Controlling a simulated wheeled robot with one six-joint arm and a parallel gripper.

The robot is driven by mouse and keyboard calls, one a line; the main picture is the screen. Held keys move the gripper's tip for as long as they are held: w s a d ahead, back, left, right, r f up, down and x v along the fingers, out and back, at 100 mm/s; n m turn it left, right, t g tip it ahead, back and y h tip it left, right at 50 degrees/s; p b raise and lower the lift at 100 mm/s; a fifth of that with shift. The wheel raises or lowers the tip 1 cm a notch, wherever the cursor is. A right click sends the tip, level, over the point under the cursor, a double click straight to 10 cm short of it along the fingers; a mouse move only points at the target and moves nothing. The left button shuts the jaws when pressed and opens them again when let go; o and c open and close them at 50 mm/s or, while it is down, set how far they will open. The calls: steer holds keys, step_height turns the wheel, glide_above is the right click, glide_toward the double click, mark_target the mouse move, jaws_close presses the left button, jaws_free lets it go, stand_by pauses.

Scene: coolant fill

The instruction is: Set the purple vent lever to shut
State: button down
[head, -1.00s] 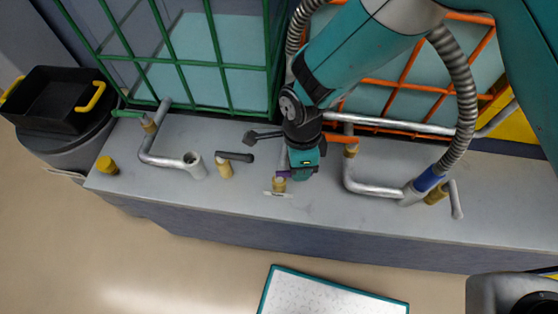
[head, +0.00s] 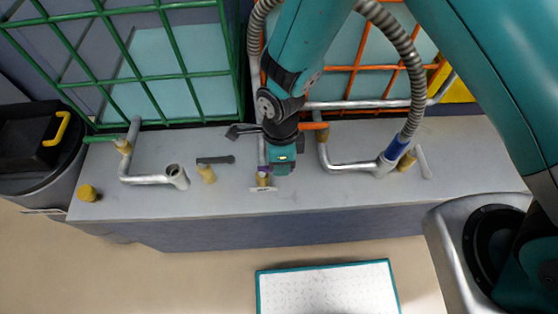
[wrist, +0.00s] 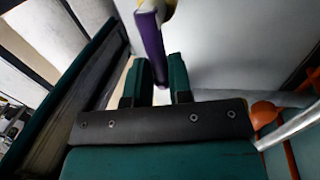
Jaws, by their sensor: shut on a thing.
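The purple vent lever (head: 265,169) sits on a small brass valve (head: 262,179) in the middle of the grey bench. A white plate lies at the valve's foot. In the wrist view the purple lever (wrist: 150,42) reaches down between the two green fingers of my gripper (wrist: 160,72), which is shut on it. In the head view my gripper (head: 280,168) hides part of the lever and its far side. I cannot read any shut or open mark.
A dark-handled valve (head: 207,173) and an open grey pipe end (head: 177,175) stand left of the lever. A bent pipe (head: 345,167) with a blue-collared hose (head: 397,148) stands right. Green and orange cage bars rise behind. Floor in front holds a white mat (head: 328,288).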

steer(key=c, duration=1)
jaws_free()
steer(key=shift+c, duration=0.2)
steer(key=w+r, duration=0.3)
steer(key=r, duration=1.4)
steer(key=shift+w+p, duration=0.2)
steer(key=shift+p, duration=0.15)
steer(key=s+d+r+n+y+p, duration=0.1)
steer(key=s+d+r+n, duration=0.3)
steer(key=r+n, duration=0.2)
steer(key=s+d+r+n+t+y+p, duration=0.1)
steer(key=s+d+r+n+p, duration=0.1)
steer(key=s+d+r+n, duration=0.2)
steer(key=s+d+r+n+t+y+p, duration=0.1)
steer(key=s+d+r+n, duration=0.3)
steer(key=r+n, duration=0.6)
steer(key=n+y, duration=0.1)
steer(key=n, duration=0.4)
steer(key=shift+s+r+p, duration=0.2)
steer(key=shift+p, duration=0.15)
